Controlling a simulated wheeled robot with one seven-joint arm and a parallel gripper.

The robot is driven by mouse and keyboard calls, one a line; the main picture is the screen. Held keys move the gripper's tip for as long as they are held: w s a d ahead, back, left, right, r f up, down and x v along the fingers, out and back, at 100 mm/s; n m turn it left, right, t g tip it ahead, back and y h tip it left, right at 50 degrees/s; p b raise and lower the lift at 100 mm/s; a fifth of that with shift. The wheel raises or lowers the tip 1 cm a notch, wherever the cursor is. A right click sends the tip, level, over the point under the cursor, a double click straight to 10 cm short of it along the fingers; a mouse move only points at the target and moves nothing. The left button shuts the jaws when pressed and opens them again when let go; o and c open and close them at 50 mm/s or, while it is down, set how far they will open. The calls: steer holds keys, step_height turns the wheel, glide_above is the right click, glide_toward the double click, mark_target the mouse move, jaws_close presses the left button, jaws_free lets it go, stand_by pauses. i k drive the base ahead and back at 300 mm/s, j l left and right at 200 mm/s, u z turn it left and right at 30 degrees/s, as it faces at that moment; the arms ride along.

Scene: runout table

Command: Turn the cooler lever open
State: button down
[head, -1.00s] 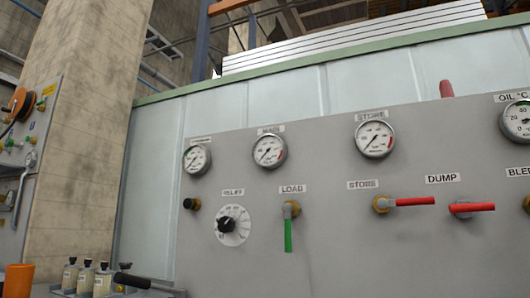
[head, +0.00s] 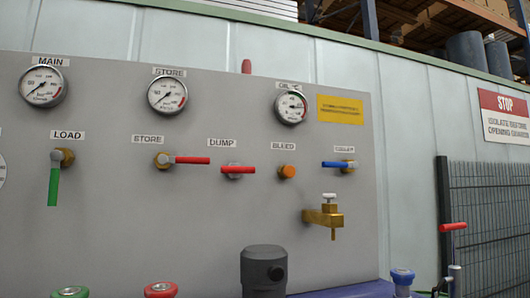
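The cooler lever (head: 337,164) has a blue handle and sits at the upper right of the grey panel, under a small label that seems to read COOLER. Its handle lies level and points left from a brass and grey valve body. My gripper is not in view.
On the grey panel (head: 110,230) are a green LOAD lever (head: 53,186) hanging down, red STORE (head: 192,160) and DUMP (head: 238,170) levers lying level, an orange BLEED knob (head: 288,171) and a brass tap (head: 323,216). A dark mesh fence (head: 490,215) stands at right.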

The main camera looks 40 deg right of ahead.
mark_target(352, 165)
steer(key=z, duration=1.65)
